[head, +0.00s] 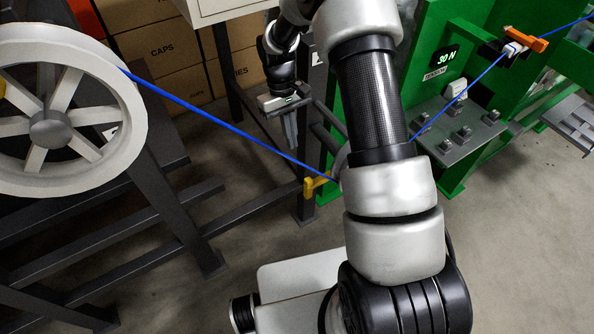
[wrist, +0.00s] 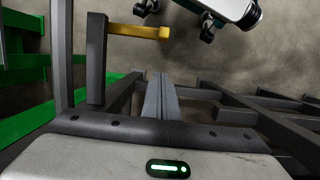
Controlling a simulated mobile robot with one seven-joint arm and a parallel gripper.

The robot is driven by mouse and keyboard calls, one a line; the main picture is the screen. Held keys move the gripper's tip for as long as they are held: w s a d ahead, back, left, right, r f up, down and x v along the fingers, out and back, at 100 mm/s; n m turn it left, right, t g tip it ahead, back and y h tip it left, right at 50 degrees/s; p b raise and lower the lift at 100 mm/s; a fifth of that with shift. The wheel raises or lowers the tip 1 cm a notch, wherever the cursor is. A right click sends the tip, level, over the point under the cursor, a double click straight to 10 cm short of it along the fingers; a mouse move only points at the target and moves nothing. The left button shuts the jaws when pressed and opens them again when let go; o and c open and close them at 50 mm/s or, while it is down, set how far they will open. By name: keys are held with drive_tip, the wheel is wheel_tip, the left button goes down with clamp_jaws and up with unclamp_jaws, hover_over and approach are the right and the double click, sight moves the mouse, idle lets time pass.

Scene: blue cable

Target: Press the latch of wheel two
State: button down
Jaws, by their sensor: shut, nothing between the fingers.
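My gripper (head: 292,146) hangs with its fingers pointing down, in the middle of the head view. Its fingers are together and empty; they also show in the wrist view (wrist: 160,80). A yellow lever (head: 318,184) on a dark post, which looks like a latch, sits below and right of the fingertips in the head view. It also shows in the wrist view (wrist: 140,31), ahead and left of the fingertips, apart from them. Part of a grey wheel (head: 341,158) shows beside my arm, mostly hidden by it. I cannot tell which wheel is number two.
A blue cable (head: 220,118) runs from the large white spoked wheel (head: 131,100) at left, passing behind my arm to the green machine (head: 430,60) at right. An orange lever (head: 525,38) sits there. Dark frame bars (head: 185,225) stand at left. Floor (head: 520,260) at right is clear.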

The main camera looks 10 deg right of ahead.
sight(327, 178)
drive_tip(key=f, duration=0.3)
drive_tip(key=shift+w+a+f, duration=0.1)
drive_tip(key=shift+w, duration=0.3)
drive_tip(key=s+d+f+b, duration=0.2)
drive_tip(key=s+f, duration=0.4)
drive_tip(key=f, duration=0.3)
drive_tip(key=shift+f, duration=0.3)
drive_tip(key=shift+s, duration=0.1)
